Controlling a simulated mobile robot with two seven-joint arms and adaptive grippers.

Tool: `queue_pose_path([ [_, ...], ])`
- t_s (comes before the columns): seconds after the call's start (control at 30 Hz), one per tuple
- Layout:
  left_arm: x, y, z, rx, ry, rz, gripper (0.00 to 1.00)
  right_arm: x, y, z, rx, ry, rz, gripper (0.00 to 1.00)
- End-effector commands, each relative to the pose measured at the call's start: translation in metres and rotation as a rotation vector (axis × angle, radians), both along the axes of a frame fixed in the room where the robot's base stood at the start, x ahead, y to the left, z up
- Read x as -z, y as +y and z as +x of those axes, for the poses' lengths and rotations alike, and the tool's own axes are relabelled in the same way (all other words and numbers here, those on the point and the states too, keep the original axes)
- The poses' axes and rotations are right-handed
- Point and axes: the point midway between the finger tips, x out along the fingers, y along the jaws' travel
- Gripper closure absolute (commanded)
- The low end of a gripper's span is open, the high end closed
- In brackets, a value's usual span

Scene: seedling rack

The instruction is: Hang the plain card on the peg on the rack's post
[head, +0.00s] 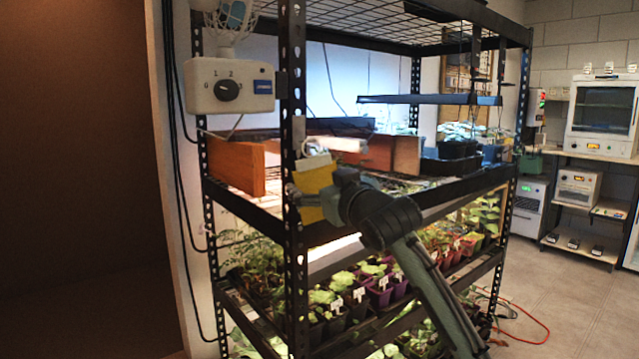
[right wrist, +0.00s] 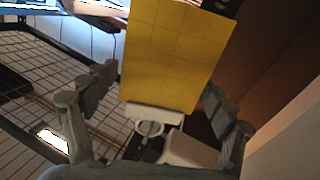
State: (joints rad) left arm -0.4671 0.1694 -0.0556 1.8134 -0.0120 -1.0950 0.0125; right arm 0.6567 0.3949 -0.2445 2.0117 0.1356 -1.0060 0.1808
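The yellow card (head: 316,178) has a pale strip and a ring (head: 310,147) at its top, and is upright beside the rack's front post (head: 293,90). In the right wrist view the card (right wrist: 168,55) fills the middle, with faint lines across it, its white strip (right wrist: 155,112) and ring (right wrist: 149,128) below. My right gripper (head: 318,194) is at the card. Its fingers (right wrist: 160,88) stand wide apart, one on each side of the card, not closed on it. The peg is not distinguishable, so I cannot tell whether the ring is around it. My left gripper is out of view.
A white timer box (head: 229,86) and a fan (head: 232,18) are fixed left of the post. Wooden boards (head: 236,166) and trays of seedlings (head: 345,295) fill the shelves. Free floor (head: 545,290) lies to the right.

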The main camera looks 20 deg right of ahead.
Motion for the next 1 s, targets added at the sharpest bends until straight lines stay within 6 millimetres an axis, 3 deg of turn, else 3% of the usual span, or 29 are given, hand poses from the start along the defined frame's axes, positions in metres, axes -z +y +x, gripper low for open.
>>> queue_pose_path([
  [0.1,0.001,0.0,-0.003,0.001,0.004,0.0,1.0,0.0,0.0,0.0,0.0,0.0,0.0,0.0],
  [0.53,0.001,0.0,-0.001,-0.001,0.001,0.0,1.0,0.0,-0.001,-0.008,0.0,-0.001,-0.001,0.0],
  [1.0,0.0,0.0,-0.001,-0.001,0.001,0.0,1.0,0.0,-0.009,-0.098,0.0,0.0,-0.002,0.0],
])
